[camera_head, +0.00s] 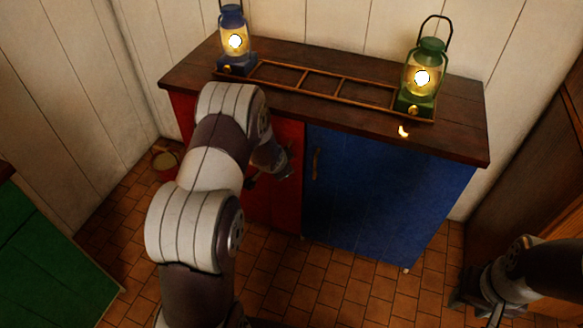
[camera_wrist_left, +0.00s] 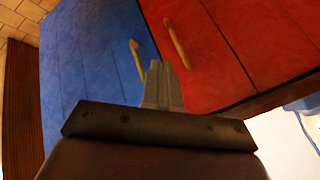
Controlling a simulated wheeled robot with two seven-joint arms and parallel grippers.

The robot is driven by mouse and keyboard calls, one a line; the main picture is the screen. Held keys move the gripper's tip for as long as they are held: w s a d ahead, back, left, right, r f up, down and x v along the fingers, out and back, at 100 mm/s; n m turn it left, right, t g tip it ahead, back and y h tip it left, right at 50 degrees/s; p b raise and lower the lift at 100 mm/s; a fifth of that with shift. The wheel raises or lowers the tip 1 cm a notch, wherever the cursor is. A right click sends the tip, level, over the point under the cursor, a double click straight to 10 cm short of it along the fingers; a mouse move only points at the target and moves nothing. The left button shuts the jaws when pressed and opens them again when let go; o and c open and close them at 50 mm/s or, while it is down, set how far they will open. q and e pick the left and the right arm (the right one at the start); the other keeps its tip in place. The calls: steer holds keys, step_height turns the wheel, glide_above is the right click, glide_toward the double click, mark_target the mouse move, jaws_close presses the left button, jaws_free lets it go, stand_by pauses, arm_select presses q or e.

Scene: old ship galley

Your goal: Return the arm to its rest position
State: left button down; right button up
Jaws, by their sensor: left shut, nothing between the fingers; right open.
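My left arm (camera_head: 213,170) reaches from the bottom of the head view up to the front of the cabinet. My left gripper is mostly hidden behind the arm there, near the red door (camera_head: 287,190). In the left wrist view its fingers (camera_wrist_left: 162,85) are shut with nothing between them, facing the blue door (camera_wrist_left: 95,60) and the red door (camera_wrist_left: 235,50). The blue door's handle (camera_wrist_left: 137,57) and the red door's handle (camera_wrist_left: 177,43) show beyond the fingertips. My right gripper (camera_head: 463,300) is open and empty at the lower right, above the floor.
The cabinet's dark wooden top (camera_head: 350,120) carries a wooden rack (camera_head: 340,90), with a lit blue lantern (camera_head: 235,40) at its left end and a lit green lantern (camera_head: 425,75) at its right. A red bucket (camera_head: 164,161) stands left. Green furniture (camera_head: 50,250) fills the lower left.

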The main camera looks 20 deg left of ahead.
arm_select(q)
steer(key=s+d+r+n+g+p, duration=0.1)
steer(key=s+r+n+g, duration=0.15)
steer(key=s, duration=0.35)
steer(key=s+d+r+n+g+p, duration=0.1)
steer(key=s+d+n+g+p, duration=0.15)
steer(key=s, duration=0.45)
steer(key=s+d+r+p, duration=0.2)
steer(key=s+d+r, duration=0.1)
steer(key=r, duration=0.4)
steer(key=s+d+r+n+p, duration=0.1)
steer(key=s+d+r+p, duration=0.2)
steer(key=s+r, duration=0.2)
steer(key=s+d+r+h+p, duration=0.1)
steer(key=s+d+r+p, duration=0.2)
steer(key=r, duration=0.6)
steer(key=shift+s+d+r+n+g, duration=0.2)
steer(key=shift+s+n+g, duration=0.2)
steer(key=shift+s, duration=0.7)
